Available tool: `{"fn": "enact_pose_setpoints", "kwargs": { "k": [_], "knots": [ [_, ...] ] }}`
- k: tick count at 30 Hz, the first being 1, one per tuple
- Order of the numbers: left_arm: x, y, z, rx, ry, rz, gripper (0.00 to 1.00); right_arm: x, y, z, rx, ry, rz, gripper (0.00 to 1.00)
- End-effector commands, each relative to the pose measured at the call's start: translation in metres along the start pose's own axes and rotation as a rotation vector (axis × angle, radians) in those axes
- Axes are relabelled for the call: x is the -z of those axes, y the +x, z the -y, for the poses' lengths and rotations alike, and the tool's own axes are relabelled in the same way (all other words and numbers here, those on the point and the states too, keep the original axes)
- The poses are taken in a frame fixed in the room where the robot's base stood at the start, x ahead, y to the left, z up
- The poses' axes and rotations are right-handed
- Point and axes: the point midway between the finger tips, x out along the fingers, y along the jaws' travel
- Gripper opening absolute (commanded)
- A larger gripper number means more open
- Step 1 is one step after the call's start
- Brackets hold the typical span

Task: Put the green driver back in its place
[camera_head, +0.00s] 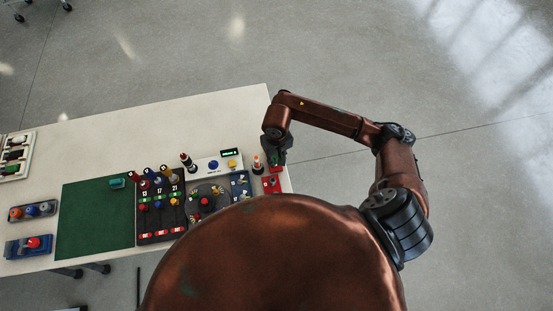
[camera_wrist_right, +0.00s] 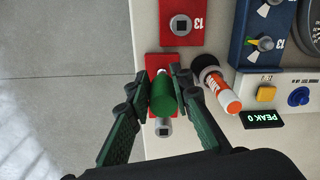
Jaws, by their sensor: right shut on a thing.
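My right gripper (camera_wrist_right: 161,78) is shut on the green driver (camera_wrist_right: 164,98), whose green round handle shows between the two fingers in the right wrist view. The driver is over a red block (camera_wrist_right: 152,63) at the table's edge; its lower end is hidden, so I cannot tell whether it touches the block. In the head view my right gripper (camera_head: 276,157) is at the table's right end, beside an orange-and-white cylinder, and the driver cannot be made out there. A tray with dark slots and coloured pieces (camera_head: 31,137) lies at the far left. My left gripper is not in view.
The orange-and-white cylinder (camera_wrist_right: 223,95) stands close to the right finger. A red block marked 13 (camera_wrist_right: 181,40) and a blue panel (camera_wrist_right: 240,50) are nearby. Further left are a dial panel, several switches and a green mat (camera_head: 85,225). The table's back (camera_head: 160,130) is bare.

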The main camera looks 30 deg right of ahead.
Motion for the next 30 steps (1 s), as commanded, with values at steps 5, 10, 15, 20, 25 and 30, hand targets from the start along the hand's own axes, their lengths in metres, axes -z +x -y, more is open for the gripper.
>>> {"fn": "enact_pose_setpoints", "kwargs": {
  "k": [5,10,15,20,25,30],
  "knots": [
    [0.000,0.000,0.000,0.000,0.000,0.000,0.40,0.000,0.000,0.000,0.000,0.000,0.000,0.00],
    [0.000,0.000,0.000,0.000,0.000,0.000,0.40,0.000,0.000,0.000,0.000,0.000,0.000,0.30],
    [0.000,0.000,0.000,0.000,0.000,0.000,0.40,0.000,0.000,0.000,0.000,0.000,0.000,0.41],
    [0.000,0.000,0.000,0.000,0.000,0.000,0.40,0.000,0.000,0.000,0.000,0.000,0.000,0.41],
    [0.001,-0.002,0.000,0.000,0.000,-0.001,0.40,0.000,-0.004,0.000,0.000,0.000,-0.001,0.41],
    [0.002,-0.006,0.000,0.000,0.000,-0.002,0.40,0.001,-0.016,-0.001,-0.002,0.000,-0.002,0.41]
  ]
}}
